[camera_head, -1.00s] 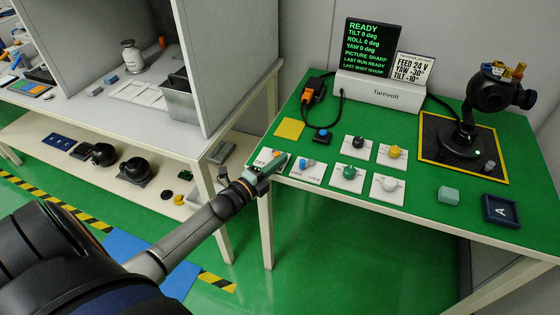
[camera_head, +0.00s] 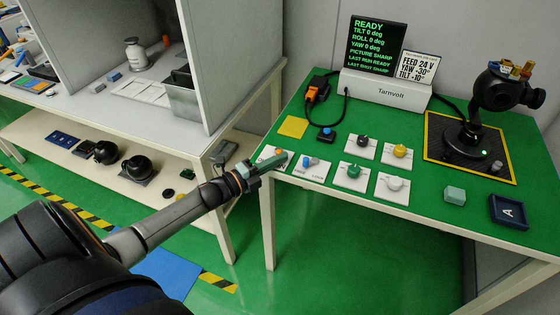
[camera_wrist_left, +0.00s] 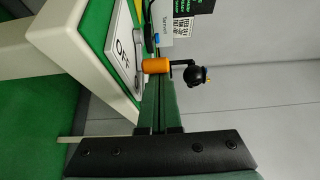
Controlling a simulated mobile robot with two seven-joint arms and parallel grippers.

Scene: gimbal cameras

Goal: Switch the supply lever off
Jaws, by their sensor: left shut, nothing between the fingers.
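The supply lever shows an orange handle (camera_head: 278,151) on a white plate marked OFF (camera_head: 264,157), at the front left corner of the green table. In the left wrist view the orange handle (camera_wrist_left: 157,66) sticks out from a grey lever arm (camera_wrist_left: 139,42) beside the OFF lettering (camera_wrist_left: 122,50). My left gripper (camera_head: 284,158) is shut and empty, its fingertips right at the handle. In the left wrist view the closed fingers (camera_wrist_left: 158,88) end close to the handle; whether they touch cannot be told. The gripper partly hides the plate. My right gripper is not in view.
Beside it stand a blue-knobbed HIDE/LOCK plate (camera_head: 310,167) and several dial plates, including a green one (camera_head: 353,173). Behind are the Tarnvolt unit (camera_head: 385,92), a READY screen (camera_head: 377,45) and a black gimbal camera (camera_head: 500,90). A shelved bench (camera_head: 120,110) is left.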

